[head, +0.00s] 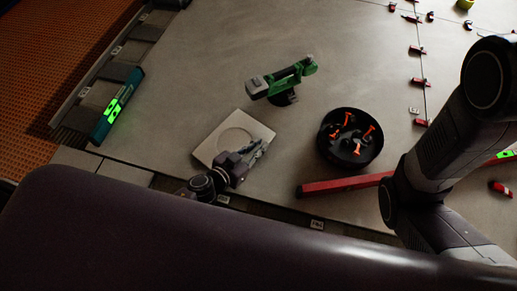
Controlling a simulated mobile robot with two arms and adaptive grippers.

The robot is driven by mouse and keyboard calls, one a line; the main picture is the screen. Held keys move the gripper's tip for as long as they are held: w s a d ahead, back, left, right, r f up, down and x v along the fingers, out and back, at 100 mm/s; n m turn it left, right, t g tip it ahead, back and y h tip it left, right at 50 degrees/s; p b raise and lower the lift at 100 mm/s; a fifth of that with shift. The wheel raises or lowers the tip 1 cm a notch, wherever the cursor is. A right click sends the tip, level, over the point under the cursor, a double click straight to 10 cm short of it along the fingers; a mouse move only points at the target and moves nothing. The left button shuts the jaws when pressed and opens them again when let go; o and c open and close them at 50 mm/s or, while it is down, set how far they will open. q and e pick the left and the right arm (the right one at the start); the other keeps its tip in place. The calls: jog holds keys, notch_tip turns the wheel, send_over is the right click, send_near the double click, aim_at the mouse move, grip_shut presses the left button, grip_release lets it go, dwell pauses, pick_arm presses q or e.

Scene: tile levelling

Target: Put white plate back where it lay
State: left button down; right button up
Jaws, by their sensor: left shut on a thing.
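The white plate (222,136) is a pale square with a round ring on its face, in the lower middle of the head view. My left gripper (257,150) is at its near right edge and is shut on it. The gripper covers the plate's near right corner. I cannot tell whether the plate rests on the floor or is slightly raised. My right arm shows at the right, but its gripper is out of view.
A green-and-grey tool (290,77) stands behind the plate. A black bowl (350,138) with orange-red pieces and a red bar (345,184) lie to the right. A teal level (117,106) lies at left. Small red pieces line the right-hand tile joint.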

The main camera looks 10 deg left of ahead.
pick_arm(q)
jog(key=shift+f, duration=0.1)
jog(key=c, duration=2)
grip_release()
jog(key=shift+f, duration=0.1)
jog(key=shift+o, duration=0.2)
